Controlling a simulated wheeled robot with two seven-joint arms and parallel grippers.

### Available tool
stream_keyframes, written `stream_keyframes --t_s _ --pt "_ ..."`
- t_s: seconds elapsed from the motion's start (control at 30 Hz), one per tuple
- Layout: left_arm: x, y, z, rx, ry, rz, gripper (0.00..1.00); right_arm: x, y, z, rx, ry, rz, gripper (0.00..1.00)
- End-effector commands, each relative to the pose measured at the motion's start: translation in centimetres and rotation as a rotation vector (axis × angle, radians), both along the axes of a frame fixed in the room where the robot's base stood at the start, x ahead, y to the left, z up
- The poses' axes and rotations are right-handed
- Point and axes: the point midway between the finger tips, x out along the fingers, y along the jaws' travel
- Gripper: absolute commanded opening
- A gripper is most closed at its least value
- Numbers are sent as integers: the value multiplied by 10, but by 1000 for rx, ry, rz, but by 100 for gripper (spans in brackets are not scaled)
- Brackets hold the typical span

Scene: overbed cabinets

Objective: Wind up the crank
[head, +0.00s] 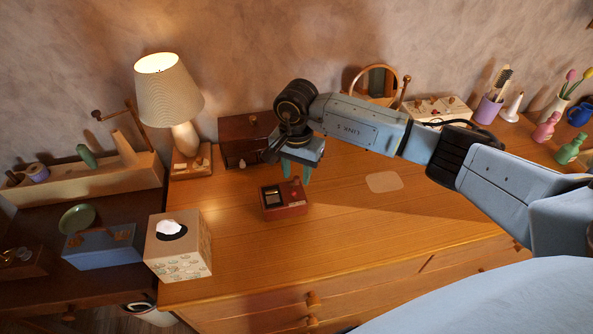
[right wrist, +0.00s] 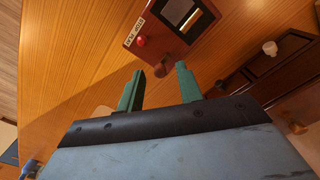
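A small dark red box (head: 284,207) with a dark window sits on the wooden dresser top. In the right wrist view the red box (right wrist: 133,36) shows a framed dark window, a red button and a small white label. A rounded brown knob-like part (right wrist: 165,70), possibly the crank, sticks out from its near side. My right gripper (head: 296,173) is just behind the box, pointing down. In the right wrist view my right gripper (right wrist: 160,72) has its green fingers apart, with the brown part near the gap; I cannot tell whether they touch. My left gripper is not in view.
A tissue box (head: 190,262) stands at the dresser's left front. A lit lamp (head: 170,95) and a dark wooden box (head: 240,138) stand behind. A pale flat patch (head: 384,182) lies to the right. The dresser's front middle is clear.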

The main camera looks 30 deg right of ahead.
Motion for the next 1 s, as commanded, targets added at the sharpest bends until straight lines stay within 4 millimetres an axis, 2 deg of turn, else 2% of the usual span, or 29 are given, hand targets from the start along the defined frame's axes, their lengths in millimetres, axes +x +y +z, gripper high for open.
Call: stream_keyframes --t_s 0.27,0.5,0.57,1.0 --pt "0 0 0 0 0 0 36 0 0 -1 1 -1 0 36" --pt "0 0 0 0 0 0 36 0 0 -1 1 -1 0 6" --pt "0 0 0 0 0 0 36 0 0 -1 1 -1 0 0" --pt "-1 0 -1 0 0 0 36 -1 0 -1 -1 -1 -71 0"
